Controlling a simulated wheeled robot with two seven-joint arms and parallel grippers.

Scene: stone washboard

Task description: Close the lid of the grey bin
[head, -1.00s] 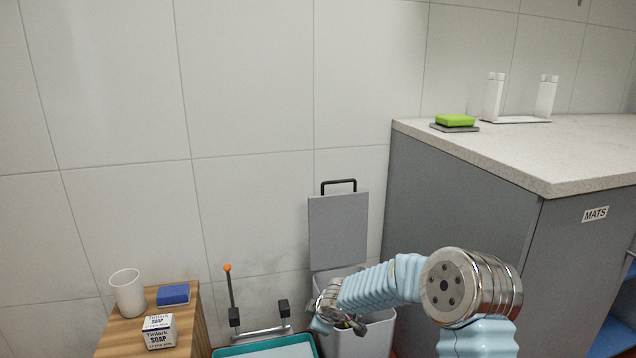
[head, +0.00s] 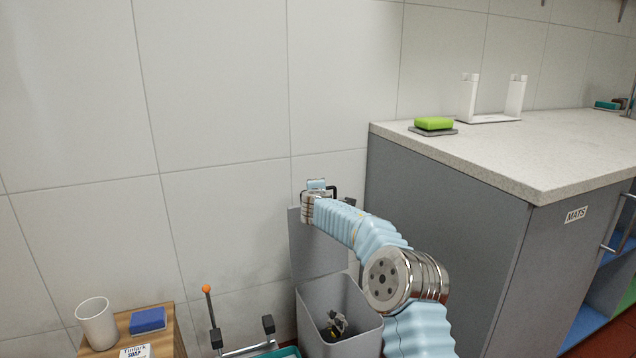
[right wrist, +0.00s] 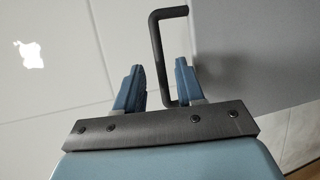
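The grey bin (head: 360,328) stands against the wall with its lid (head: 303,250) raised upright at the back. The black bar handle (head: 335,190) at the lid's top edge is partly hidden by my right gripper (head: 316,186). In the right wrist view the gripper (right wrist: 158,76) is open, with the handle (right wrist: 158,55) between its two blue fingers, nearer the right one. The lid's grey face (right wrist: 240,55) is on the right there. My left gripper is not in view.
Dark and yellowish scraps (head: 336,324) lie in the bin. A grey cabinet (head: 440,210) with a pale worktop (head: 540,150) stands close on the right. An orange-tipped lever (head: 210,305) and a wooden stand (head: 165,325) are on the left.

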